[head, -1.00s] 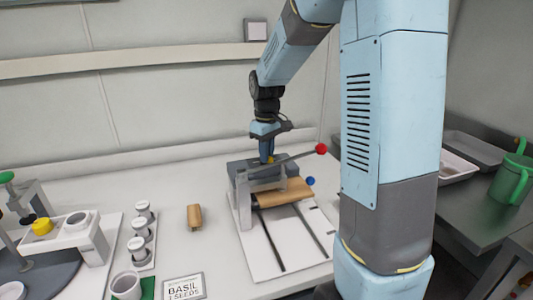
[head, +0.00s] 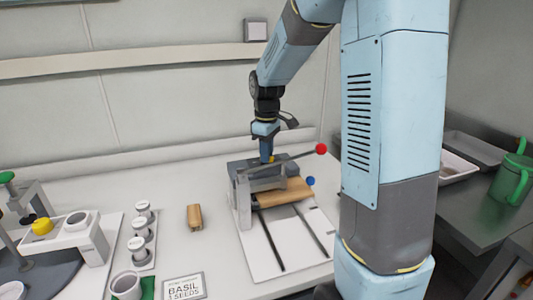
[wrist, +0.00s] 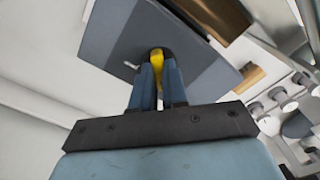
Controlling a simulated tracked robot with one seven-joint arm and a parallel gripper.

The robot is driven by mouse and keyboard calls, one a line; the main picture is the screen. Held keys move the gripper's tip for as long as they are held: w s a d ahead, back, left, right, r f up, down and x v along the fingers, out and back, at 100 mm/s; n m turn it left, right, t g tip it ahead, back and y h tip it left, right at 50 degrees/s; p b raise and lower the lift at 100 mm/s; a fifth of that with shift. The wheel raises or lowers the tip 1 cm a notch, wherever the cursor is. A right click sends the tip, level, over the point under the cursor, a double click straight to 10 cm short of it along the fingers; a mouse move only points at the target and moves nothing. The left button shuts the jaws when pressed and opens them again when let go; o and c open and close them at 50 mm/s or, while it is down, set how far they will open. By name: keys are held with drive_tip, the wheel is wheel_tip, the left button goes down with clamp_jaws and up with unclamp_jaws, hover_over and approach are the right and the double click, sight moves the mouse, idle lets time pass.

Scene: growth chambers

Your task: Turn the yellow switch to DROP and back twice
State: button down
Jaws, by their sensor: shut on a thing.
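My gripper (head: 267,158) points down at the top of a grey box (head: 238,166) on the bench device. In the wrist view its two blue fingers (wrist: 158,80) are shut on the yellow switch (wrist: 156,56), one on each side. The fingers hide much of the switch, and only a small bit of yellow (head: 271,159) shows in the head view. I see no DROP marking and cannot read the switch's position.
A lever with a red ball (head: 321,149) slants up close to my gripper's right. A blue knob (head: 310,181) and a wooden block (head: 290,192) sit lower on the device. White jars (head: 137,245), a small wooden piece (head: 194,217) and a BASIL sign (head: 184,288) stand left.

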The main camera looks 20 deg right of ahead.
drive_tip(key=c, duration=1.1)
unclamp_jaws()
drive_tip(key=shift+c, duration=0.2)
wheel_tip(320, 180, up, 14)
drive_tip(key=shift+f, duration=0.15)
